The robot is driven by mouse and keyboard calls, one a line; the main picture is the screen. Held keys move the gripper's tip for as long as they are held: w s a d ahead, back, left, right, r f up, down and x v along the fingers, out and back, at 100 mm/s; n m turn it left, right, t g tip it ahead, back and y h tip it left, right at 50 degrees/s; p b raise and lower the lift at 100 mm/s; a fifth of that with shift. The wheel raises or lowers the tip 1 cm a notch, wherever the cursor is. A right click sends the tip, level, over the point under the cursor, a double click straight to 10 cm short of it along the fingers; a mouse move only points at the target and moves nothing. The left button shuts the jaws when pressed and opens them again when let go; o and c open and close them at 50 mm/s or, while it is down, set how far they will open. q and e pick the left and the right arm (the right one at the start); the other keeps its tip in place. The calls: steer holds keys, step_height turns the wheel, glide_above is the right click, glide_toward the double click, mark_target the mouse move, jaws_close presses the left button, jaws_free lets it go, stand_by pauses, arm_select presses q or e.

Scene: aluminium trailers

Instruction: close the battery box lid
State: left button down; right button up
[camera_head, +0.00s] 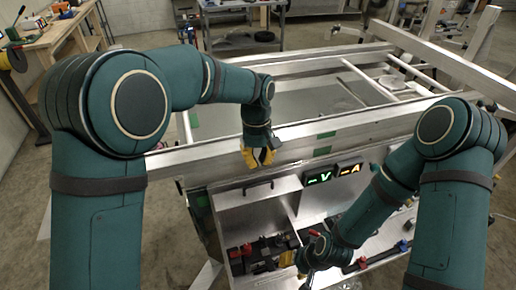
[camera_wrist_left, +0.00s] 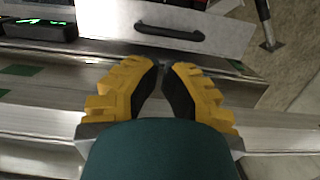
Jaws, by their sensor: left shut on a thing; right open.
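The battery box lid (camera_head: 240,196) is a pale metal panel with a black handle (camera_head: 258,187). It stands raised at the back of the open box, below the trailer's rail. In the left wrist view the lid (camera_wrist_left: 118,18) and handle (camera_wrist_left: 170,32) lie beyond the fingertips. My left gripper (camera_head: 259,160) has yellow fingers, nearly together by the lid's top edge, apart from the handle. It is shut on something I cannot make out. My right gripper (camera_head: 308,257) is open over the box's front, its fingers partly hidden.
Dark batteries and wiring with red terminals (camera_head: 247,249) sit in the box. Two lit displays (camera_head: 318,178) (camera_head: 349,169) are to the right of the lid. The trailer's long metal rail (camera_head: 215,152) runs behind it. A workbench (camera_head: 62,35) stands at the back left.

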arm_select(q)
glide_above(260, 187)
steer(key=shift+w+a+f, duration=0.1)
steer(key=shift+w+f, duration=0.15)
steer(key=shift+f, duration=0.8)
steer(key=shift+w+a+f, duration=0.1)
steer(key=shift+w+f, duration=0.1)
steer(key=shift+f, duration=0.85)
steer(key=shift+s+d, duration=0.1)
